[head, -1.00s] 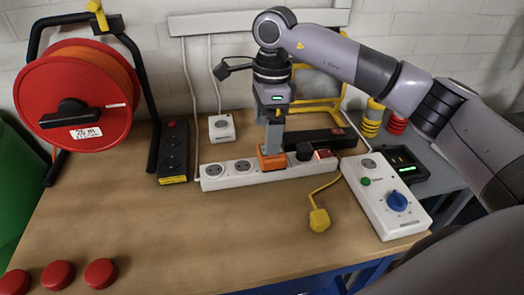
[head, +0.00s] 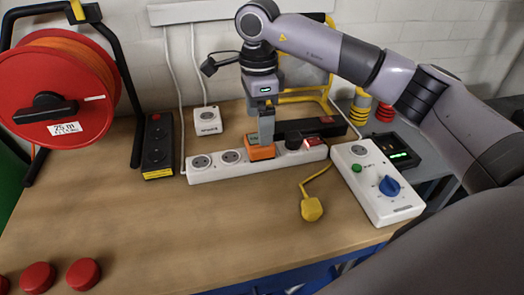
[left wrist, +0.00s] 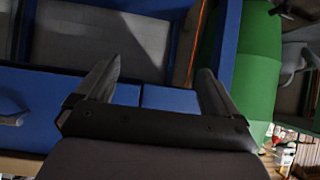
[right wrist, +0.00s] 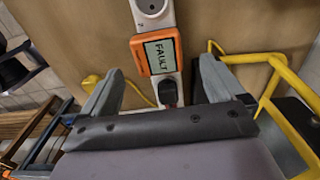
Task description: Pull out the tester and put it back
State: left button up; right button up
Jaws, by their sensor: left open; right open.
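The tester (head: 261,152) is an orange block plugged into the white power strip (head: 205,173) near the back of the bench. In the right wrist view the tester (right wrist: 140,52) shows a display reading FAULT. My right gripper (head: 265,139) points down at the tester in the head view, with its fingers partly overlapping it. In the right wrist view my right gripper (right wrist: 161,66) is open, its fingers on either side of the tester's line; I cannot tell whether they touch it. My left gripper (left wrist: 160,68) is open and empty, away from the bench top, facing blue cabinet fronts.
A black plug (head: 293,143) sits beside the tester on the strip. A yellow plug (head: 312,209) lies in front. A white box with a blue knob (head: 389,186) stands right, a black socket block (head: 157,150) left. The front middle of the bench is clear.

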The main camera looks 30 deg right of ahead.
notch_tip(320, 180, down, 4)
jog(key=shift+f+b, duration=0.2)
jog(key=shift+b, duration=0.95)
jog(key=shift+f+b, duration=0.35)
jog(key=shift+f, duration=0.35)
jog(key=shift+s, duration=0.15)
jog(key=c, duration=1.3)
jog(key=shift+r+p, duration=2.25)
jog(key=shift+r, duration=0.8)
